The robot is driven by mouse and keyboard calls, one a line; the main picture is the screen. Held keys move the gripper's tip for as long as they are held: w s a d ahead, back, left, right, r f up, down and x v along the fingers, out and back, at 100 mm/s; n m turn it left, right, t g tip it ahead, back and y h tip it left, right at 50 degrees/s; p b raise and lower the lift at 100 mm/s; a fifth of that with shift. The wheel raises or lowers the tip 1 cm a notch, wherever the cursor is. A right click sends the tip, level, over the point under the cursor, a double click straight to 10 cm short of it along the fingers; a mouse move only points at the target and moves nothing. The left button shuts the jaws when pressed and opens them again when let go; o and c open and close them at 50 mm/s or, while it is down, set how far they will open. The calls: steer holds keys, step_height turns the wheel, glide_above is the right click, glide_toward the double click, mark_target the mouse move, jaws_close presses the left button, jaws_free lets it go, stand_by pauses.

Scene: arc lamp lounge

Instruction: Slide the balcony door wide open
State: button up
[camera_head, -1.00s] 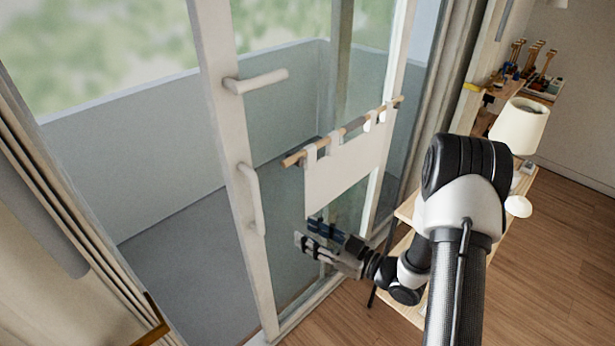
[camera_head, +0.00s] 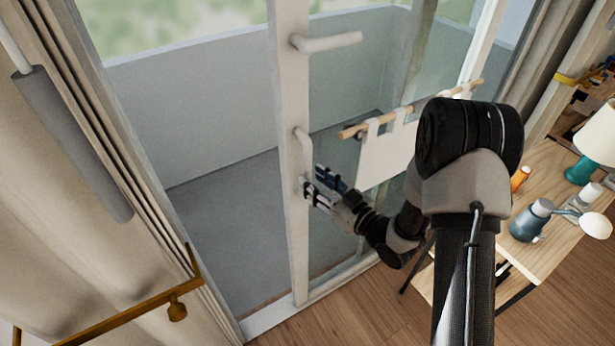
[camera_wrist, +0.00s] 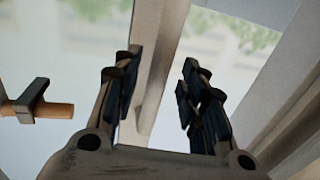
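The balcony door (camera_head: 292,240) has a white frame with glass to the right of its near upright. The space left of this upright looks clear of glass, with the balcony floor showing. A white vertical pull handle (camera_head: 303,150) is on the upright, and a lever-like bar (camera_head: 326,42) sticks out higher up. My gripper (camera_head: 311,182) is at the upright, by the lower end of the vertical handle. In the wrist view my gripper (camera_wrist: 161,62) has its fingers spread, with a white upright (camera_wrist: 155,65) showing between them. Contact with the handle cannot be told.
A white cloth hangs from a wooden rod (camera_head: 410,110) across the glass. A wooden table (camera_head: 545,185) with a lamp (camera_head: 595,140) and a teal pot (camera_head: 530,220) stands right of my arm. Curtains (camera_head: 70,180) and a brass rail (camera_head: 130,318) are at the left.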

mark_target(311, 178)
steer(key=shift+x, duration=1.7)
steer(key=shift+c, duration=0.6)
jaws_close()
